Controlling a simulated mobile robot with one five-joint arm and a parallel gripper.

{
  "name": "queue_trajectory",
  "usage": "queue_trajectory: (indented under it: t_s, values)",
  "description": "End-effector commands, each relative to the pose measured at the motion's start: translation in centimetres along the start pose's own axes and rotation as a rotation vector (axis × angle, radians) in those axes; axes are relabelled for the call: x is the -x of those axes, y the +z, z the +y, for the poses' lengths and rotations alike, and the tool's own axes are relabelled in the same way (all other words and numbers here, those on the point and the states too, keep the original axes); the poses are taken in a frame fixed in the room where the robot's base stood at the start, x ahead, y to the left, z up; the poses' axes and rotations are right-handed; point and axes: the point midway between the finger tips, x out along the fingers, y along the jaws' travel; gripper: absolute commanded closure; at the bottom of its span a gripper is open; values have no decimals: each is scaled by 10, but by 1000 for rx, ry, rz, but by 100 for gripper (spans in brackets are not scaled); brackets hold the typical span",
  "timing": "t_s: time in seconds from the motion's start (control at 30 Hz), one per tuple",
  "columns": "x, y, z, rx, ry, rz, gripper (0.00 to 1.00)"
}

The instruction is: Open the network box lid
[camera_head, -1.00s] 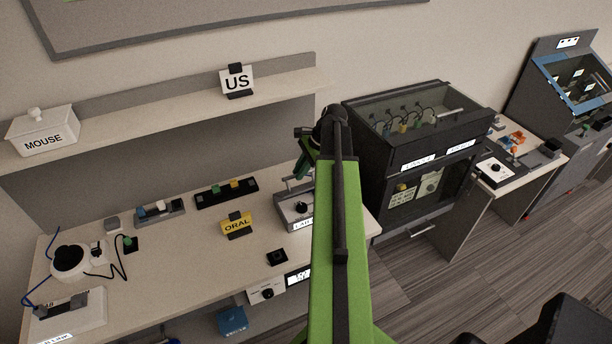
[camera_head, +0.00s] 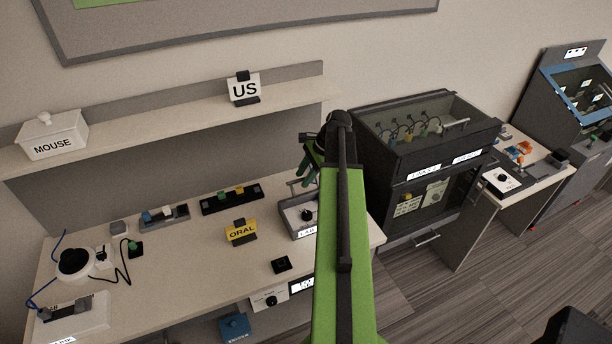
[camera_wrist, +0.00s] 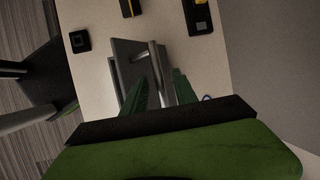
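A small grey box (camera_head: 294,222) with a bar handle, a black knob and a partly hidden white label stands on the left table; it appears to be the network box. In the wrist view its grey top (camera_wrist: 125,57) looks closed, with the metal handle (camera_wrist: 160,72) rising from it. My gripper (camera_head: 306,168) is above and behind the box in the head view, partly hidden by my green arm. In the wrist view my gripper (camera_wrist: 160,80) has its two green fingers apart, one on each side of the handle. Whether they touch it cannot be told.
A yellow ORAL sign (camera_head: 240,231) and a black block (camera_head: 281,264) stand left of the box. A dark cabinet (camera_head: 420,160) with cables under its top stands close on the right. A shelf (camera_head: 150,125) runs along the wall behind.

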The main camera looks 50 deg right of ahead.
Motion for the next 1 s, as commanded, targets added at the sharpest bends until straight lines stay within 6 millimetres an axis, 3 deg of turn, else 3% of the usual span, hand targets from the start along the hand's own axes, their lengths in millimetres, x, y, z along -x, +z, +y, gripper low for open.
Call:
queue_trajectory:
  t_s: [0.17,0.7,0.83,1.0]
  values:
    - [10,1,0,-1,0,0,66]
    - [141,4,0,-2,-1,0,66]
    - [163,3,1,0,-1,0,66]
    - [176,0,2,-1,-1,0,66]
